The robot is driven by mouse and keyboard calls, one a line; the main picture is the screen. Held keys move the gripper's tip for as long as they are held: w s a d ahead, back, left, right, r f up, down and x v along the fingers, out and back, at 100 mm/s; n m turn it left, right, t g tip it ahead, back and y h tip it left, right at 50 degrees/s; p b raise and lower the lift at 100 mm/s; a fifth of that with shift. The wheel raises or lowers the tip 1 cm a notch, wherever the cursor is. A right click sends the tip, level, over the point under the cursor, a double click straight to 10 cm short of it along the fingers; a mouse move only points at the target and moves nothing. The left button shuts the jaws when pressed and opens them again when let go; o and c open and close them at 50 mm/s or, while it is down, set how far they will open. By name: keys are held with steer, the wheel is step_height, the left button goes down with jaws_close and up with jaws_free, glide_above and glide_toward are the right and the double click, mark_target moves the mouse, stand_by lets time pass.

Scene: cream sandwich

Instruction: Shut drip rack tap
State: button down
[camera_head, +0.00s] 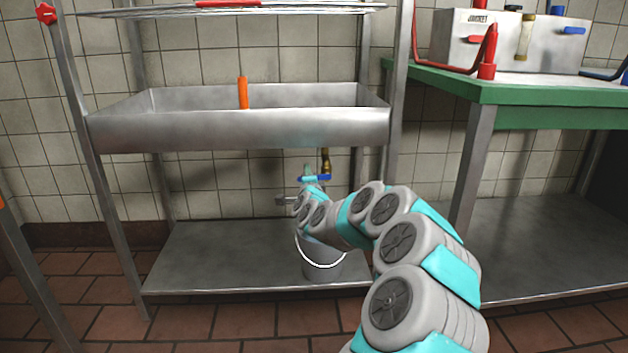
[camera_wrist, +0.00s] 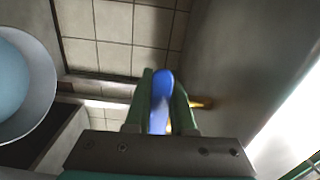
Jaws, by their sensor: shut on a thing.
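The drip rack is a steel frame with a deep steel basin (camera_head: 240,128). Its brass tap (camera_head: 326,163) hangs under the right part of the basin and has a blue handle. The blue handle (camera_wrist: 161,100) shows in the wrist view between the two fingers of my gripper (camera_wrist: 162,108). My gripper is shut on the handle. A bit of brass shows just right of the fingers in the wrist view. In the head view my arm reaches in from the lower right and partly hides the tap area. Which way the handle is turned is hard to tell.
A grey bucket (camera_head: 323,265) with a white handle stands on the lower shelf (camera_head: 225,262) below the tap; its round rim also shows at left in the wrist view (camera_wrist: 45,85).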

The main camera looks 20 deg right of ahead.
steer(key=shift+d+r+m, duration=0.1)
steer(key=shift+r+m, duration=0.1)
steer(key=shift+m, duration=0.2)
steer(key=c, duration=0.8)
jaws_free()
steer(key=shift+o, duration=0.2)
steer(key=v, duration=0.8)
steer(key=shift+p, duration=0.3)
steer(key=shift+w, duration=0.1)
